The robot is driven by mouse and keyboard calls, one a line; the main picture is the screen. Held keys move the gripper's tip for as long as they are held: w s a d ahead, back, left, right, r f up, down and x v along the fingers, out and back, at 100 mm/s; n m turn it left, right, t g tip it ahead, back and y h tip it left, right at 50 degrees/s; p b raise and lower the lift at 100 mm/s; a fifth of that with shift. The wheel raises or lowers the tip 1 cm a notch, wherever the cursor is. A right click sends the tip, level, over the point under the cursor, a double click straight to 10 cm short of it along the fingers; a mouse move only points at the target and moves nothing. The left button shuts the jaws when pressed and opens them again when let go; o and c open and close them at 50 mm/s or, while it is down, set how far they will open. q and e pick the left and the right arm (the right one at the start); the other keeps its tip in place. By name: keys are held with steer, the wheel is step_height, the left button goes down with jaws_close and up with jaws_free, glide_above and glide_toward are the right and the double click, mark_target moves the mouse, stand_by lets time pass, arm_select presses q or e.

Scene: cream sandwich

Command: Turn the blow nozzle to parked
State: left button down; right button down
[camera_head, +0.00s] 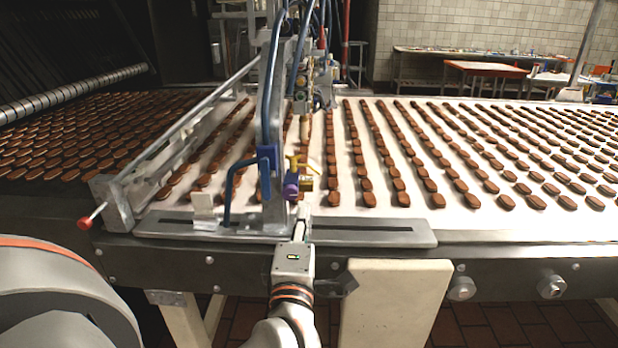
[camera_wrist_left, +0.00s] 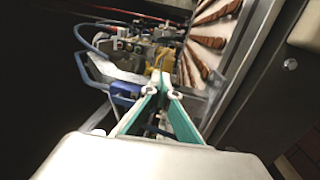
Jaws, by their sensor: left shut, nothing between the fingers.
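A mount with blue tubing stands at the near edge of the conveyor. It carries a blue clamp (camera_head: 268,158) with a bent blue tube (camera_head: 229,190), and a brass-yellow fitting (camera_head: 304,168) with a purple knob (camera_head: 291,186). I cannot tell for sure which part is the blow nozzle. My left gripper (camera_head: 303,214) is shut and empty, its tips just below and in front of the purple knob. In the left wrist view its teal fingers (camera_wrist_left: 161,84) meet just before the yellow fitting (camera_wrist_left: 158,57); the blue clamp (camera_wrist_left: 124,92) is to their left. I cannot tell whether they touch anything.
A slotted metal plate (camera_head: 375,231) runs along the belt's near edge. A slanted rail with a red knob (camera_head: 84,224) is at the left. Rows of brown biscuits (camera_head: 437,200) cover the white belt (camera_head: 470,222). A cream panel (camera_head: 400,300) hangs below the edge.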

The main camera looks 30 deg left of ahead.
mark_target(304, 165)
arm_select(q)
steer(key=x, duration=1.2)
arm_select(e)
steer(key=shift+s+d+f, duration=0.1)
steer(key=shift+d+f, duration=0.05)
steer(key=shift+f, duration=0.15)
arm_select(q)
steer(key=shift+a+f, duration=0.1)
arm_select(e)
steer(key=shift+r, duration=0.25)
arm_select(q)
steer(key=shift+w+n+g+y+p, duration=0.1)
steer(key=shift+n+g+y+p, duration=0.35)
steer(key=shift+y, duration=0.25)
arm_select(e)
steer(key=shift+w+d+r, duration=0.3)
steer(key=shift+w+r, duration=0.05)
steer(key=shift+r, duration=0.05)
arm_select(q)
steer(key=shift+w+g+y, duration=0.1)
steer(key=shift+g+y, duration=0.15)
steer(key=shift+y, duration=0.05)
arm_select(e)
steer(key=shift+d+r, duration=0.15)
steer(key=shift+r, duration=0.05)
